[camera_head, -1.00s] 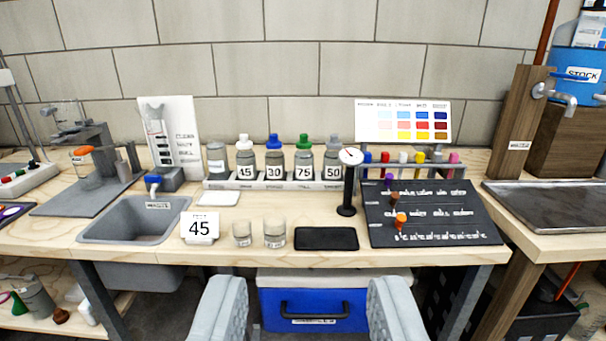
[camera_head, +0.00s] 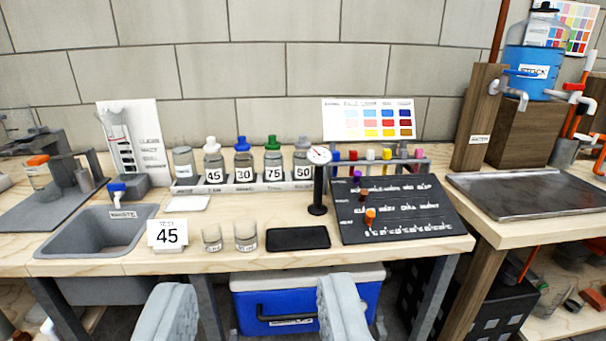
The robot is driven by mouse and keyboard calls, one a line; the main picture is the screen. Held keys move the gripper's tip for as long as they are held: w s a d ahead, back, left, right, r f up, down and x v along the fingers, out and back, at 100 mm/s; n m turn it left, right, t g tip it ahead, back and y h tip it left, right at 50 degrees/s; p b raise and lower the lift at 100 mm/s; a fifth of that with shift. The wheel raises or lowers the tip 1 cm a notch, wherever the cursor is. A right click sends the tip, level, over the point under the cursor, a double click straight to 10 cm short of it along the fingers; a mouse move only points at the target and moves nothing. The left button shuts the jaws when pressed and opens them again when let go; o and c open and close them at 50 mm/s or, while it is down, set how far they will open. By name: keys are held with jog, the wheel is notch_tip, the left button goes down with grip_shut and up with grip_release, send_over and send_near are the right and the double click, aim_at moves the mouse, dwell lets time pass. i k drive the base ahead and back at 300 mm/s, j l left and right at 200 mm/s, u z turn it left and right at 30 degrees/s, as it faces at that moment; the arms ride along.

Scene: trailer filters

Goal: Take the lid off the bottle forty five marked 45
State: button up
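The bottle marked 45 (camera_head: 214,163) stands upright in a white rack at the back of the bench. Its white lid (camera_head: 211,144) is on top. Bottles marked 30 (camera_head: 243,163), with a blue lid, 75 (camera_head: 273,163), with a green lid, and 50 (camera_head: 303,163), with a grey lid, stand to its right. My gripper (camera_head: 252,305) shows as two grey fingers at the bottom edge, wide apart with nothing between them. It is in front of the bench, well short of the bottle.
A dial gauge on a post (camera_head: 318,185) stands right of the rack. A sink (camera_head: 95,228) is at left. A blue cooler (camera_head: 300,300) sits below the bench.

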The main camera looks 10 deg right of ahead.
aim_at(211, 146)
jog(key=i+l+u, duration=0.3)
jog(key=i, duration=0.25)
jog(key=i+l+u, duration=0.3)
jog(key=i, duration=0.25)
